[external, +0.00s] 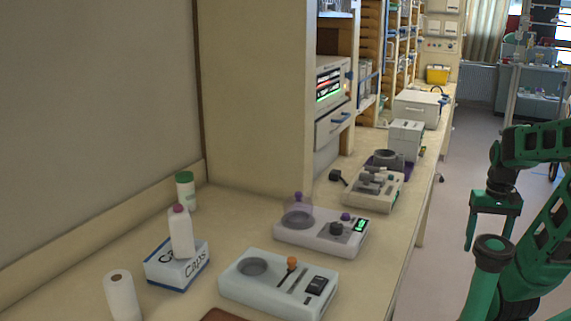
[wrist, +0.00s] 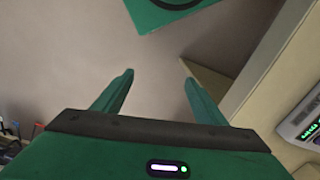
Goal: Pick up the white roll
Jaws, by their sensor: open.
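The white roll (external: 122,296) stands upright on the counter at the lower left of the external view, its dark core hole showing on top. The lower edge of the picture cuts it off. My green gripper (external: 492,244) is at the right, off the counter's edge and far from the roll. In the wrist view my gripper (wrist: 158,78) is open, with nothing between its two fingers. The roll is not in the wrist view.
A green-capped bottle (external: 186,192) stands behind. Lab devices (external: 278,284) (external: 321,232) line the counter (external: 385,262). Open floor (external: 455,215) lies to its right.

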